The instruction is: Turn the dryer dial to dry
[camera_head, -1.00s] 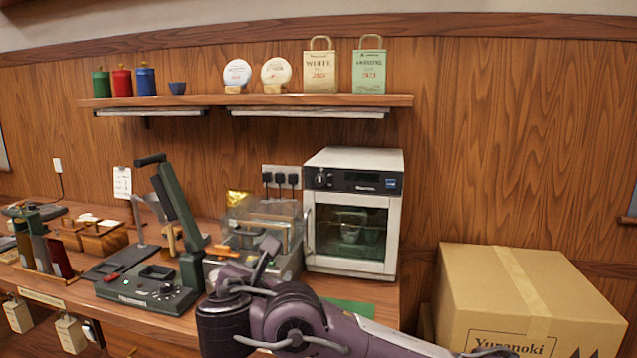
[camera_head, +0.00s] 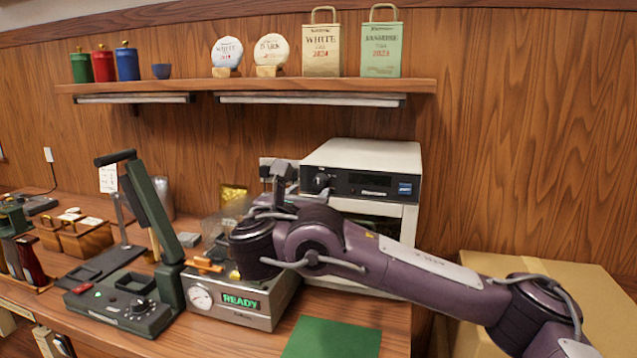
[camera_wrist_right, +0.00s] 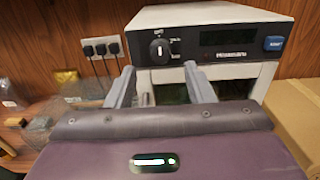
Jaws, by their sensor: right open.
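The dryer (camera_head: 365,155) is a white cabinet with a black front panel, at the right end of the bench. Its round dial (camera_head: 320,181) is at the panel's left; in the wrist view the dial (camera_wrist_right: 159,49) has a pale pointer line standing about upright. Small labels lie above and right of it, too blurred to read surely. My right gripper (camera_head: 287,176) is in front of the dryer, near the dial. In the wrist view the right gripper's fingers (camera_wrist_right: 158,72) are apart and empty, below the dial and on either side of it. My left gripper is not in view.
A blue button (camera_wrist_right: 274,44) is at the panel's right. Left of the dryer are a metal machine reading READY (camera_head: 240,301) and a dark green lever press (camera_head: 130,300). A cardboard box (camera_head: 590,290) stands at the right. A green mat (camera_head: 332,338) lies in front.

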